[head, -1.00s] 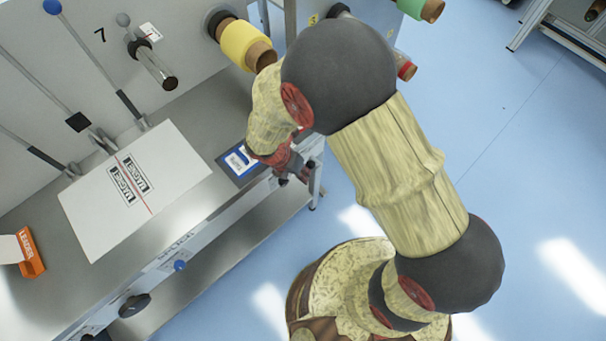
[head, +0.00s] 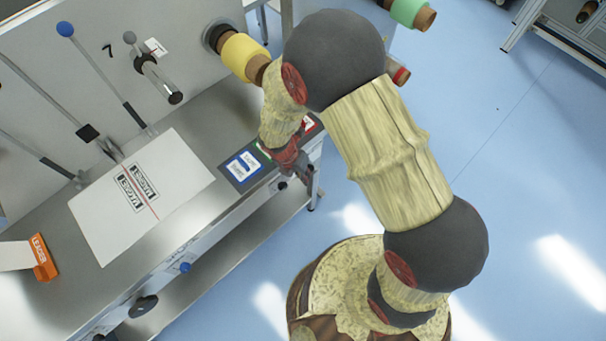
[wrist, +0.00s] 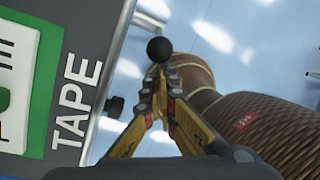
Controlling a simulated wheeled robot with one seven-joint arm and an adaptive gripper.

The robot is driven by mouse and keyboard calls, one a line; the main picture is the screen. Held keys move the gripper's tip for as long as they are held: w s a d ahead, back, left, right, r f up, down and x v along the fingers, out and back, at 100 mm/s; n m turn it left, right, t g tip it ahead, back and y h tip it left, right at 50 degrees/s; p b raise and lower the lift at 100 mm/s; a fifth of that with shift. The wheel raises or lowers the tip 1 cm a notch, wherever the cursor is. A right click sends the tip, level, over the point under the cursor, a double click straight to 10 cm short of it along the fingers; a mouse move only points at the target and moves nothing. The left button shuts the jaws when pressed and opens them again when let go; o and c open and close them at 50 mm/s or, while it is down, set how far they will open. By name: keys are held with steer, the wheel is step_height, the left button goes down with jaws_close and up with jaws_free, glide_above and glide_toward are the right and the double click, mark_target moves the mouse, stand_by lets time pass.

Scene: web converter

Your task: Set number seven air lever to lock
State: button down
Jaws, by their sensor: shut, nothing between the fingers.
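The black number 7 (head: 107,50) is on the grey machine panel, upper left in the head view. Just right of it is a small lever with a grey knob (head: 130,37), beside a shaft (head: 158,76) with a black end and a small white label (head: 155,47). Whether this lever stands at lock is too small to read. My gripper (head: 302,175) is low over the table's right end, well away from the lever. In the wrist view my gripper (wrist: 160,75) is shut and empty, its fingertips together. A black ball (wrist: 158,49) appears just beyond them; whether they touch is unclear.
A yellow roll (head: 243,57) sticks out right of the lever. Long rods, one with a blue knob (head: 65,29), slant across the panel at left. A white sheet (head: 180,170) and an orange block (head: 43,258) lie on the table. A label mat (head: 232,162) is beside my gripper.

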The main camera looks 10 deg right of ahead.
mark_target(311, 168)
steer(key=p, duration=0.2)
steer(key=w+d+r+p, duration=0.1)
steer(key=p, duration=0.2)
steer(key=d+r+y+p, duration=0.1)
steer(key=p, duration=0.2)
steer(key=shift+w+d+r+g, duration=0.2)
steer(key=shift+w+d+g, duration=0.1)
steer(key=shift+g, duration=0.1)
steer(key=w+d+p, duration=0.1)
steer(key=p, duration=0.3)
steer(key=shift+d+r, duration=0.1)
steer(key=shift+r, duration=0.25)
steer(key=shift+w+d+f+p, duration=0.1)
steer(key=shift+w+d+p, duration=0.4)
steer(key=shift+d+p, duration=0.25)
steer(key=shift+w+d+f+p, duration=0.1)
steer(key=shift+w+d+p, duration=0.45)
steer(key=shift+d, duration=0.25)
steer(key=shift+w+d+f+p, duration=0.1)
steer(key=shift+w+d+p, duration=0.45)
steer(key=shift+d, duration=0.25)
steer(key=shift+s+r, duration=0.1)
